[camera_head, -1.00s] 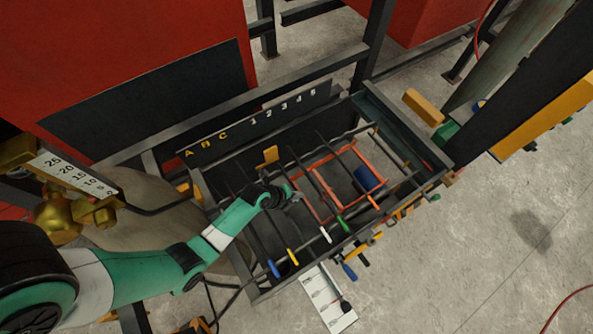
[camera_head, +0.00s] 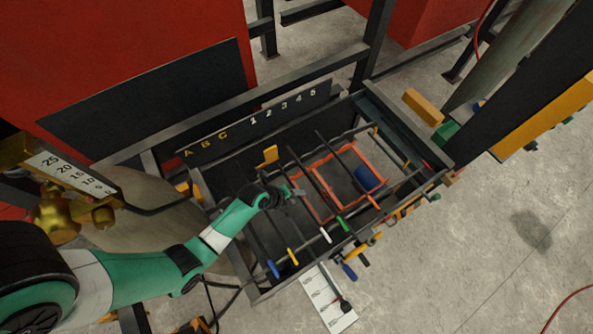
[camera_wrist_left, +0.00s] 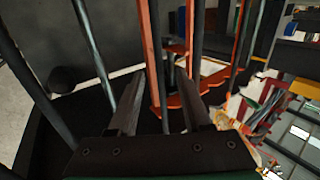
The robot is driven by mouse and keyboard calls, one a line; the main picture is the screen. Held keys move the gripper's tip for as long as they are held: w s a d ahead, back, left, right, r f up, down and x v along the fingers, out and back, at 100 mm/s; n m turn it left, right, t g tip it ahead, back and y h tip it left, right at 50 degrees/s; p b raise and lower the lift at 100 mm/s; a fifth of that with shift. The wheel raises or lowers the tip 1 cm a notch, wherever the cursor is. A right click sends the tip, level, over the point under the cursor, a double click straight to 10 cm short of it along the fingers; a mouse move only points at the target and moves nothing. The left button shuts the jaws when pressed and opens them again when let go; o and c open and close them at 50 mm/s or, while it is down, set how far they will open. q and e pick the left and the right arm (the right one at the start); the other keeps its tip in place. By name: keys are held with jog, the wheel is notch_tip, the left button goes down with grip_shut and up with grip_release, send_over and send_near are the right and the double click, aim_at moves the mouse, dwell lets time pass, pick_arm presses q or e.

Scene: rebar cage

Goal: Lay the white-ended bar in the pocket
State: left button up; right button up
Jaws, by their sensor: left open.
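The white-ended bar shows its white tip (camera_head: 325,235) at the front rim of the dark box; its dark shaft runs back and left toward my left gripper (camera_head: 292,193). That gripper is open, low over the bars near the left side of an orange-red rod cage (camera_head: 317,204). In the left wrist view, the two spread fingers (camera_wrist_left: 160,105) have dark and orange rods beyond and between them. The white end is not clear there, so I cannot tell which rod is the white-ended bar. I cannot tell which opening is the pocket. My right gripper is not in view.
Bars with blue (camera_head: 273,268), yellow (camera_head: 292,256) and green (camera_head: 342,224) tips lie across the box alongside. A blue cylinder (camera_head: 367,179) sits by the cage. A board with letters and numbers (camera_head: 240,124) stands behind. A white sheet (camera_head: 328,298) is in front.

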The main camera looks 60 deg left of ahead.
pick_arm(q)
jog(key=p+v, duration=0.8)
jog(key=v, duration=0.3)
jog(key=shift+d, duration=0.1)
